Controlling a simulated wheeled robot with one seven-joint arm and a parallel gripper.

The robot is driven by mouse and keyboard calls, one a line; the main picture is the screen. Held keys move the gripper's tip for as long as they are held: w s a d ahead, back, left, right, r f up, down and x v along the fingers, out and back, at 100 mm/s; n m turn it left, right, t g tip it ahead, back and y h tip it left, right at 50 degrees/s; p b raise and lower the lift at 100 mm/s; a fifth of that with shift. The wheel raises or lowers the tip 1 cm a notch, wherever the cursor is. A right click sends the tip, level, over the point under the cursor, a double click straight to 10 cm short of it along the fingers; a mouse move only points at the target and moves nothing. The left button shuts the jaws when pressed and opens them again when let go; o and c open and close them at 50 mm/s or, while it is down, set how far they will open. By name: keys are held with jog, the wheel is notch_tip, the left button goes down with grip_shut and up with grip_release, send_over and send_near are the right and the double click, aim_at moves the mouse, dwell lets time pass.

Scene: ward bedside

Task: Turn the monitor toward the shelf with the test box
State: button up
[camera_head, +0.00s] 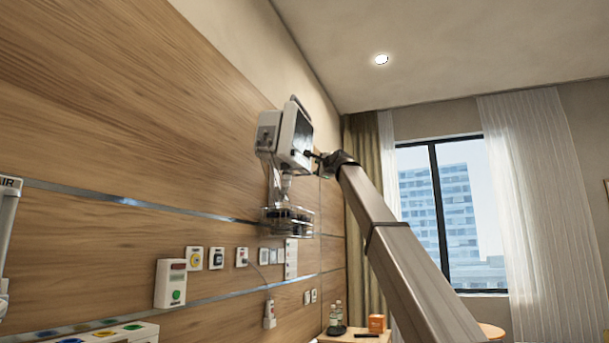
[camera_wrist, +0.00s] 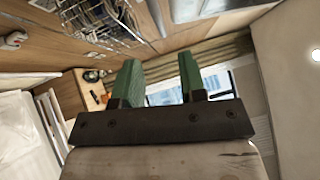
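The monitor (camera_head: 296,138), a white unit with a dark screen, is mounted high on the wood-panelled wall above a wire basket (camera_head: 287,219). Its screen side faces right, toward my arm. My gripper (camera_head: 313,157) is close to the monitor's right side; I cannot tell whether it touches. In the wrist view my gripper (camera_wrist: 157,78) has two green fingers spread apart with nothing between them. The basket shows at the top left there; the monitor is not recognisable. A small orange box (camera_head: 376,323) sits on a low wooden surface (camera_head: 345,339); I cannot tell whether it is the test box.
Bottles (camera_head: 338,313) stand beside the orange box. Wall sockets and a white dispenser (camera_head: 170,284) line the wall below the monitor. A curtain (camera_head: 365,200) and a window (camera_head: 440,205) are behind my arm. The space right of the monitor is open apart from my arm.

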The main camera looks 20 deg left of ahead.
aim_at(309, 171)
jog(key=x, duration=1)
jog(key=shift+w+a, duration=0.1)
jog(key=shift+w, duration=0.05)
grip_shut()
